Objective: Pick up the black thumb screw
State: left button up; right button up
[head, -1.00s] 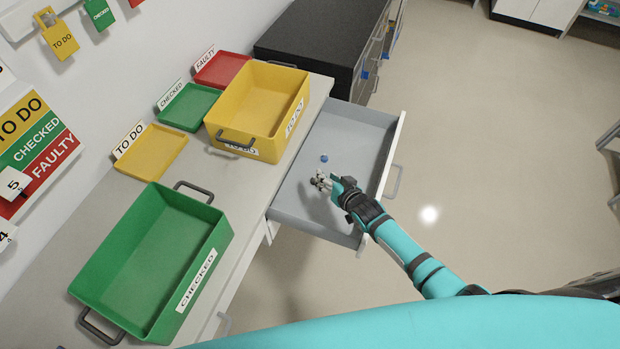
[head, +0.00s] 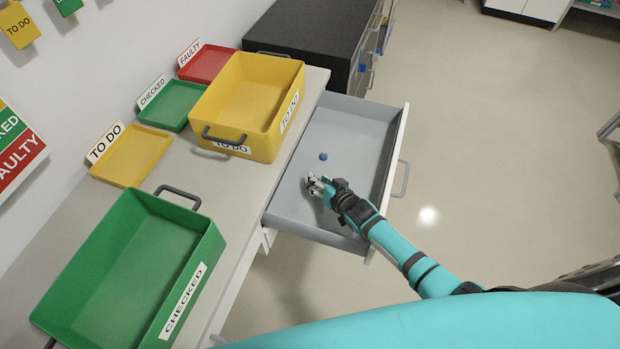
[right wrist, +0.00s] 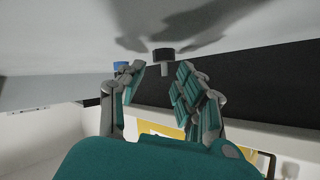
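The black thumb screw (right wrist: 163,54) shows in the right wrist view, with a dark round head and a short grey shank, against the pale drawer floor. It lies just beyond and between the fingertips of my right gripper (right wrist: 160,74), which is open with a clear gap between its fingers. No contact with the screw is visible. In the head view my right gripper (head: 313,184) is low inside the open drawer (head: 350,130), and I cannot make out the screw there. My left gripper is not in view.
Drawer walls surround the hand. A yellow bin (head: 235,115) and a green bin (head: 125,265) stand on the counter to the left.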

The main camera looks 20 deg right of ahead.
jog(key=shift+x, duration=1.25)
jog(key=shift+w, duration=0.1)
jog(key=shift+s+r, duration=0.2)
jog(key=shift+s, duration=0.2)
jog(key=shift+c, duration=2.3)
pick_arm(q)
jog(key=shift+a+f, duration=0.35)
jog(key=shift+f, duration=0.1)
pick_arm(e)
jog(key=shift+w, duration=0.1)
